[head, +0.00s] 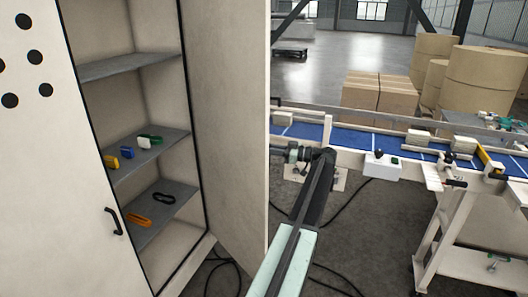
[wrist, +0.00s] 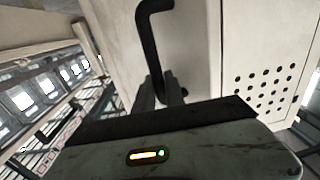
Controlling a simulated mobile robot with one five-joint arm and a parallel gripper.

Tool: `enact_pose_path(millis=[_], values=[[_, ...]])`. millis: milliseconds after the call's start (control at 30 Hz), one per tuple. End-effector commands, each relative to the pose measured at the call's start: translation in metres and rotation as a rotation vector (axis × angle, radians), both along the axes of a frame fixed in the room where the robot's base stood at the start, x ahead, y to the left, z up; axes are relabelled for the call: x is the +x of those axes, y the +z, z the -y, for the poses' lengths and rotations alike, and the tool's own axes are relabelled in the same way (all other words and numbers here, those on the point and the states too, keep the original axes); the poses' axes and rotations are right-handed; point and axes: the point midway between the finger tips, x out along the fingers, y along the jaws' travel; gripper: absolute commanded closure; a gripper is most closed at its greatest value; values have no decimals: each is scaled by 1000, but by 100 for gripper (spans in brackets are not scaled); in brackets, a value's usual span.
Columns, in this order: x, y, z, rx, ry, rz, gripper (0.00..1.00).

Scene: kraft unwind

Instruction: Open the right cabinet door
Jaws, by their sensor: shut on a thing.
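The right cabinet door (head: 228,130) stands swung wide open, showing the shelves inside. Its black handle (wrist: 152,40) is on the outer face, hidden in the head view but clear in the wrist view. My gripper (wrist: 163,92) is shut on the lower part of this handle. In the head view my arm reaches to the door's free edge, and the fingertips are hidden behind the door. The left cabinet door (head: 45,180) is closed, with a black handle (head: 115,222).
Grey shelves (head: 135,65) hold several small coloured items. A blue conveyor (head: 345,136) with a white frame runs right of the door, close behind my wrist. Cartons (head: 375,95) and large brown rolls (head: 485,80) stand beyond. Black cables (head: 345,235) lie on the floor.

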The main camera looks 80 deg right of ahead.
Motion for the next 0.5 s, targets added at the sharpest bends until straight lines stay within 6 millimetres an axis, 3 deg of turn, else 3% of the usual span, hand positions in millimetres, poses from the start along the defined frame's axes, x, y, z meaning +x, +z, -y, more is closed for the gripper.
enact_pose_path(millis=[333,367,400,500], values=[[2,-3,-3,2,8,-9,100],[3,-3,-3,2,8,-9,77],[3,-3,-3,2,9,-9,66],[4,-3,-3,2,10,-7,64]])
